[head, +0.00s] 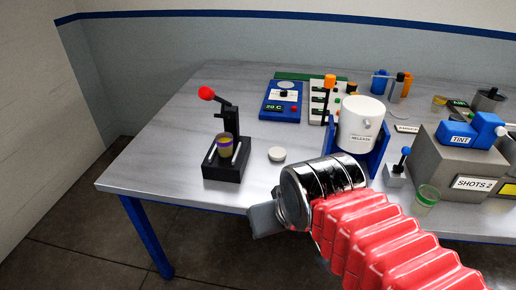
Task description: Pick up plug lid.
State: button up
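A small, pale round disc (277,154), which looks like the plug lid, lies flat on the grey table between the black lever press and my arm. My gripper (262,220) shows as a grey block at the end of my silver wrist, near the table's front edge. It is in front of the disc and a little to its left in the picture, apart from it. The fingers cannot be made out separately, so I cannot tell whether they are open or shut. My wrist and red-sleeved arm cover part of the table to the right.
A white pot (360,125) stands in a blue holder behind my wrist. A grey box (455,160) and a green-rimmed cup (427,196) are at right. The left table area is clear.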

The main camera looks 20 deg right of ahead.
aim_at(277, 154)
jog(key=u, duration=0.3)
jog(key=i, duration=1)
jog(key=z, duration=0.1)
